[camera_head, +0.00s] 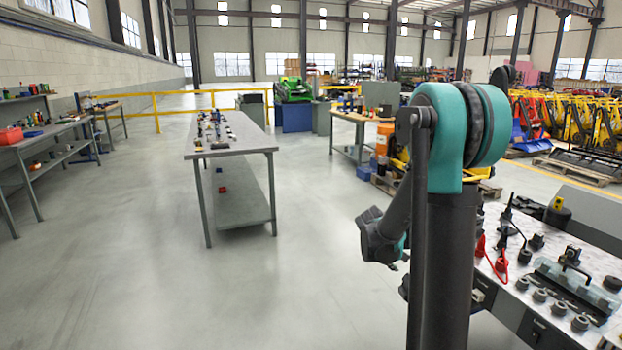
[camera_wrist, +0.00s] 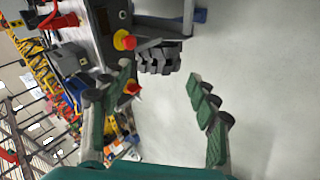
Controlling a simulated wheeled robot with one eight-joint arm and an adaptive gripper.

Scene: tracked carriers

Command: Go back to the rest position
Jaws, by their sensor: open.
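My gripper (camera_wrist: 157,95) is open in the wrist view, its two green padded fingers well apart and nothing between the pads. In the head view my gripper (camera_head: 378,238) hangs at the end of my folded arm, over the floor just left of the right-hand workbench (camera_head: 520,318). Its fingers are too small there to make out well. A dark ridged block (camera_wrist: 160,60) shows beyond the fingers in the wrist view; I cannot tell what it belongs to.
A long grey table (camera_head: 245,150) stands ahead; a bench with a red bin (camera_head: 11,135) is at left. A yellow rail (camera_head: 165,93) runs behind. The left floor is clear.

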